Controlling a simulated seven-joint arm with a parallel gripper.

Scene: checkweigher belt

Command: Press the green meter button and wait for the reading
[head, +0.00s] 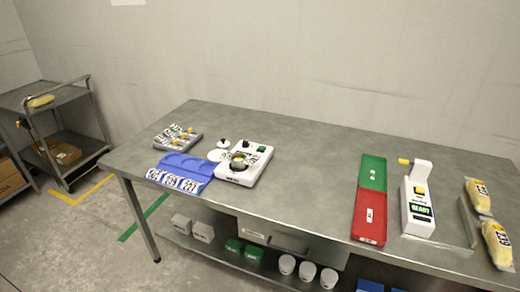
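A white meter-like device (230,172) stands left of the middle of the steel table. A small dark green button or patch (262,149) shows at its back right corner. A round dark part with a yellowish centre (238,160) sits on its top. A second white device (417,222) stands at the right with a lit green display (420,209) that seems to read "READY". Any reading on the left device is too small to make out. My gripper is not in view.
A blue tray (181,172) with number cards and a grey tray (176,137) lie left of the meter. Green (374,171) and red (369,230) trays and yellow-filled packs (497,245) lie at the right. The table's middle (310,180) is clear. A cart (62,117) stands far left.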

